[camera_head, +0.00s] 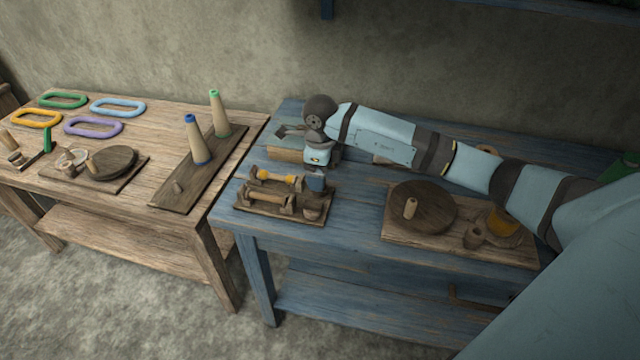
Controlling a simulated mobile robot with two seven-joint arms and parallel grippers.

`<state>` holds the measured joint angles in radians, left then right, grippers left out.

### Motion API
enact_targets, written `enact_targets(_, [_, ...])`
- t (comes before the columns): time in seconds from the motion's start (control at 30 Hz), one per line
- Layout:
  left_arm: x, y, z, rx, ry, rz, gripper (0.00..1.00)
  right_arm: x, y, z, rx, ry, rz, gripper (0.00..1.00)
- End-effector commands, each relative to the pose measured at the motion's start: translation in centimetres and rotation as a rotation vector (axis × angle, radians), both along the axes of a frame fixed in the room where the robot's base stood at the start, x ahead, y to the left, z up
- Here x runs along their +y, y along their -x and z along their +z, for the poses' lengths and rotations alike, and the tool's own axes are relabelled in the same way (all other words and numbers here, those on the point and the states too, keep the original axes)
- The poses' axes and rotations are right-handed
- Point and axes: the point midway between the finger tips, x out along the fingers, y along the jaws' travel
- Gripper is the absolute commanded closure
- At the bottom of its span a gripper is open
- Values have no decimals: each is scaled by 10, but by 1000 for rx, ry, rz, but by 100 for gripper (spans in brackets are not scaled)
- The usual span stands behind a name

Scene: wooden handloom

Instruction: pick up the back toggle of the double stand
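The double stand (240,206) is a small dark wooden base near the left front of the blue table. Its back toggle (264,177) is a short wooden piece with a yellow middle, lying across the uprights. A plain wooden toggle (262,197) lies in front of it. My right arm reaches in from the right, over the blue table. My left gripper is out of view.
A grey-blue piece (316,181) shows at the stand's right end. A wooden block (286,154) lies behind the stand. A board with a dark round disc (437,207) and small pots is to the right. The left wooden table (150,205) holds two cones and coloured rings.

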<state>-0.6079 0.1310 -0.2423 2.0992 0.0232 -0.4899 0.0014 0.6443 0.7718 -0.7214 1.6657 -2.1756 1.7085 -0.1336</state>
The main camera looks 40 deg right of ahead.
Motion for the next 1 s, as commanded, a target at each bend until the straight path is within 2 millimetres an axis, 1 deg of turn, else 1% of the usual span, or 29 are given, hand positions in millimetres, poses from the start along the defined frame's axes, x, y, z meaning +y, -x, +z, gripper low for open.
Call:
enact_targets(0.1, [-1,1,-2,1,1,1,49,-1,-4,-19,3,-2,-2,21])
enact_targets(0.23, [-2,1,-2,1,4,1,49,-1,-4,-37,1,-2,-1,21])
enact_targets(0.3, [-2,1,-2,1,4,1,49,-2,-4,-41,0,-1,-1,21])
enact_targets(0.47, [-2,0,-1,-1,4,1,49,-2,-5,-41,-1,-1,0,21])
enact_targets(0.5, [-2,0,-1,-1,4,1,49,-2,-5,-41,-1,-1,0,24])
enact_targets(0.67, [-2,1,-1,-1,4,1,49,-2,-4,-41,-1,-1,0,60])
enact_targets(0.7, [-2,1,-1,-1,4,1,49,-2,-5,-41,-1,-1,0,70])
enact_targets(0.73, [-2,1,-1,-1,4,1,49,-2,-4,-41,-1,-1,0,74])
enact_targets(1.0, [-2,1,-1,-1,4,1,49,-2,-4,-41,-1,-1,0,74])
